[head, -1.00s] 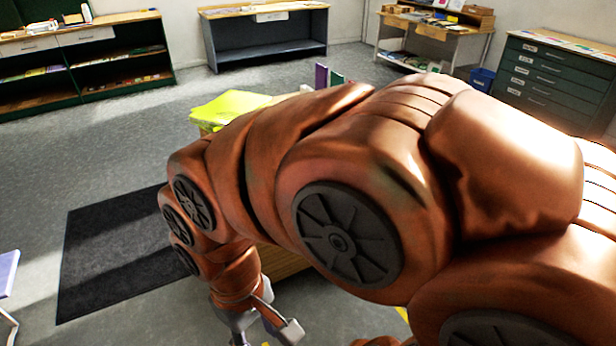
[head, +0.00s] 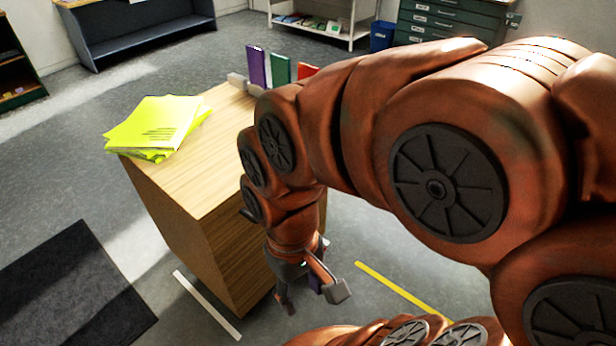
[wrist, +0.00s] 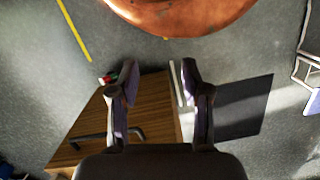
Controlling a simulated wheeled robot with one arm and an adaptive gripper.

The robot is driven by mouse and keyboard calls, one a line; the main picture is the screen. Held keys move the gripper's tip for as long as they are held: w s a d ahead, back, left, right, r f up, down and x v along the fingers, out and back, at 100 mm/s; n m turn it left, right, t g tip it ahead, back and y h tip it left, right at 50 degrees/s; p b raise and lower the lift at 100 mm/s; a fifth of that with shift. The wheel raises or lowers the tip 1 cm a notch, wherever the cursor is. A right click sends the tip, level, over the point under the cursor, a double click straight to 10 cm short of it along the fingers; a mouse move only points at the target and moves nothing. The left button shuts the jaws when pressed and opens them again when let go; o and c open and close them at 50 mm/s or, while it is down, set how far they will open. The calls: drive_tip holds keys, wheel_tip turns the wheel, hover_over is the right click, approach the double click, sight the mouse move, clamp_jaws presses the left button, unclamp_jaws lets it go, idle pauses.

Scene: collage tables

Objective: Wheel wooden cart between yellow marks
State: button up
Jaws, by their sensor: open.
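The wooden cart (head: 225,225) stands left of my gripper in the head view, with its near upright face partly hidden by my arm. In the wrist view its wooden face (wrist: 155,100) shows below and between the fingers, with a dark bar handle (wrist: 88,138) at lower left. My gripper (head: 312,292) is open and empty, low beside the cart; in the wrist view its fingers (wrist: 160,82) are apart with nothing between them. A yellow mark (head: 400,288) lies on the floor right of the cart, and in the wrist view (wrist: 75,32) at upper left.
Yellow papers (head: 157,125) and upright purple, green and red books (head: 280,70) are on the cart top. A white strip (head: 207,305) lies by its left base. A dark mat (head: 70,290) is on the left. A blue bin (head: 382,36) and drawers (head: 450,20) stand behind.

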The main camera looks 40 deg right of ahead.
drive_tip(key=w+a+f+m+t+y+b, duration=0.15)
drive_tip(key=w+f+y+b, duration=0.3)
drive_tip(key=w, duration=0.55)
drive_tip(key=w+a+f+m+t+y+b, duration=0.1)
drive_tip(key=w+a+f+y+b, duration=0.15)
drive_tip(key=w+y+b, duration=0.45)
drive_tip(key=w+d+f+m+t+b, duration=0.25)
drive_tip(key=w+d+f+t, duration=0.2)
drive_tip(key=w+d, duration=0.65)
drive_tip(key=w+d+f+m+t+h+b, duration=0.15)
drive_tip(key=d+f+m+t, duration=0.35)
drive_tip(key=d, duration=0.6)
drive_tip(key=w+d+f+m+t+h+b, duration=0.1)
drive_tip(key=w+d+f+m+t+b, duration=0.15)
drive_tip(key=d+f, duration=0.6)
drive_tip(key=shift+n+t, duration=0.25)
drive_tip(key=shift+n, duration=0.1)
drive_tip(key=shift+w+a+r+b, duration=0.1)
drive_tip(key=shift+w+a+b, duration=0.15)
drive_tip(key=shift+w, duration=0.75)
drive_tip(key=shift+w+a+r+b, duration=0.15)
drive_tip(key=shift+w+a, duration=0.1)
drive_tip(key=shift+w, duration=0.75)
drive_tip(key=shift+w+a+r+b, duration=0.15)
drive_tip(key=shift+w+a, duration=0.1)
drive_tip(key=shift+w, duration=0.75)
clamp_jaws()
